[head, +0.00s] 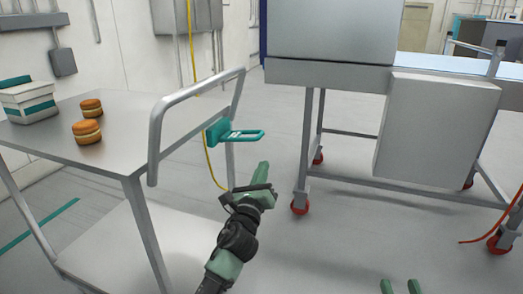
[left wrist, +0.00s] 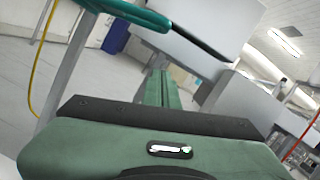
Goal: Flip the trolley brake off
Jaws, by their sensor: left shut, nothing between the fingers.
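The trolley (head: 100,118) is a steel cart with a grey push handle at the left of the head view. A teal brake lever (head: 250,135) with a loop-shaped end sticks out to the right from a teal block (head: 217,131) near the handle. My left gripper (head: 263,168) is shut and empty, just below and slightly right of the lever, apart from it in the picture. In the left wrist view the shut fingers (left wrist: 160,88) point away, and the teal lever (left wrist: 125,11) crosses the top left. My right gripper (head: 400,287) shows two separated fingertips at the bottom edge.
Two filled rounds (head: 88,131) and a white-and-teal box (head: 28,101) stand on the trolley top. A yellow cable (head: 209,165) hangs behind the handle. A steel machine on red-wheeled legs (head: 300,205) stands right. The floor between is clear.

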